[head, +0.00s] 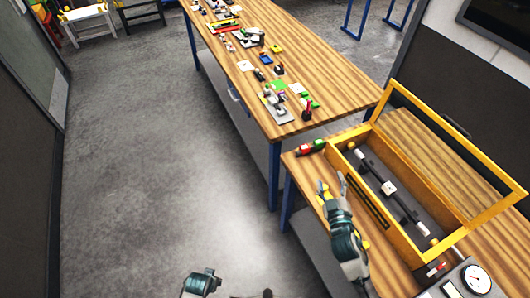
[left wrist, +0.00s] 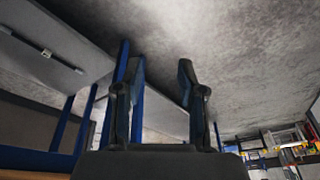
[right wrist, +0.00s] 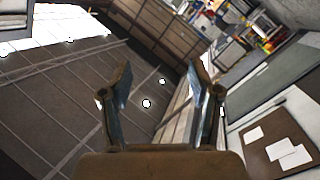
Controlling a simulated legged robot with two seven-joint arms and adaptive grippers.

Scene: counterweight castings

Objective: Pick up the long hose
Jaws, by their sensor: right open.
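A long dark hose-like piece (head: 407,208) with pale ends lies lengthwise inside a yellow-framed wooden case (head: 481,218) on the near bench. A small white block sits at its middle. I cannot tell for sure that it is the hose. My right gripper (head: 332,183) is open and empty, above the bench just left of the case, apart from the dark piece. Its two spread fingers also show in the right wrist view (right wrist: 160,75). My left gripper (left wrist: 157,68) is open and empty, with floor and blue table legs beyond it.
The case's yellow-framed lid (head: 428,113) stands raised along its far side. A red and green item (head: 310,148) lies by its left corner. A dial gauge (head: 474,279) stands at the bottom right. A longer wooden table (head: 335,80) with several small parts is behind. Floor at left is clear.

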